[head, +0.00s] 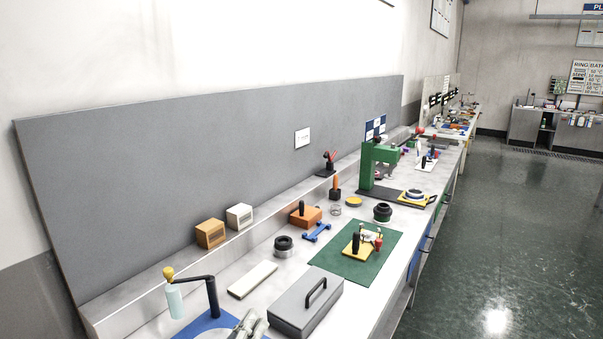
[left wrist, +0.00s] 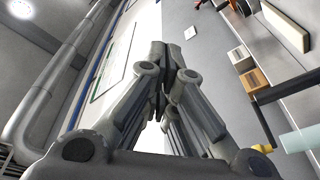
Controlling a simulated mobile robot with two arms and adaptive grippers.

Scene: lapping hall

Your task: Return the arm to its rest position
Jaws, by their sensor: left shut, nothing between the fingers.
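My left gripper (head: 249,323) shows only in part at the bottom edge of the head view, in front of the bench over a blue mat (head: 195,328). In the left wrist view the gripper (left wrist: 165,52) has its two grey fingers together at the tips, with nothing between them. The rest of my left arm is out of the head view. My right gripper is in neither view.
A black angled arm (head: 212,295) with a pale cylinder (head: 174,302) stands close left of the gripper. A grey lidded box (head: 306,304) is close right. A green press (head: 378,165) stands farther back. The floor (head: 500,230) right of the bench is clear.

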